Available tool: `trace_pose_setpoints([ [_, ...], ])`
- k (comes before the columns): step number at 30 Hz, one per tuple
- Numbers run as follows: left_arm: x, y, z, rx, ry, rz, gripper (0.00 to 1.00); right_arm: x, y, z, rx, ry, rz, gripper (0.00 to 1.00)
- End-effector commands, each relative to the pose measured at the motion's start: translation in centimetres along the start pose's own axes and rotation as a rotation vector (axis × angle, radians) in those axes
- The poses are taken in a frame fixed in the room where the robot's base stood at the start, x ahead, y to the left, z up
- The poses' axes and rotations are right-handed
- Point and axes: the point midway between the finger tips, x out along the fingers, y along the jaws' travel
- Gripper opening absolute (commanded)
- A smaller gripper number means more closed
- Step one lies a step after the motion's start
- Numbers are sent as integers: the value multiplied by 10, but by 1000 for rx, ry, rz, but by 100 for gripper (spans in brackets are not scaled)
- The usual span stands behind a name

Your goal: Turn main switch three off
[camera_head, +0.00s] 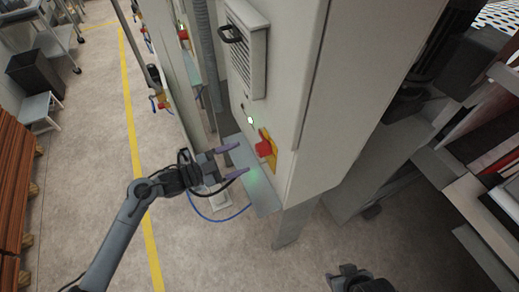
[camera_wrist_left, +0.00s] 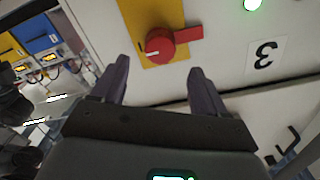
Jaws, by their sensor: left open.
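Main switch three is a red rotary knob (camera_wrist_left: 160,46) on a yellow plate (camera_wrist_left: 140,14), with its red handle pointing right in the left wrist view. A white label with an upside-down 3 (camera_wrist_left: 265,55) is beside it. In the head view the red switch (camera_head: 264,149) is on the side of the pale cabinet. My left gripper (camera_head: 243,158) is open and empty, its purple-grey fingers pointing at the switch. The fingers (camera_wrist_left: 163,82) are apart from the knob in the left wrist view, which lies just beyond them. My right gripper (camera_head: 360,280) shows only partly at the bottom edge.
A green light (camera_head: 250,120) glows above the switch. A flat ledge (camera_head: 262,192) juts out below it, close to my left gripper. A blue cable (camera_head: 222,218) hangs below. More cabinets with red switches (camera_head: 183,34) stand farther back.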

Motion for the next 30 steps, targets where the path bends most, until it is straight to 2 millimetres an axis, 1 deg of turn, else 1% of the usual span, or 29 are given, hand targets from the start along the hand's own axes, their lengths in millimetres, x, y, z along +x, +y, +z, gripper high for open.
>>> trace_pose_setpoints([
  [1,10,-1,-2,-2,3,0,73,-4,1,-1,-1,0,1,43],
  [6,38,0,-2,-3,2,1,73,-8,2,-3,-6,1,6,43],
  [12,63,0,-1,-2,1,0,73,-12,5,-4,-13,1,13,43],
  [18,74,0,0,-1,0,0,73,-13,5,-5,-12,1,13,43],
  [27,76,1,0,-1,-1,0,73,-13,3,-5,-7,2,8,43],
  [28,76,0,0,-1,-1,0,72,-13,3,-5,-6,3,8,43],
  [30,76,1,0,-1,-1,0,61,-13,3,-5,-4,3,6,43],
])
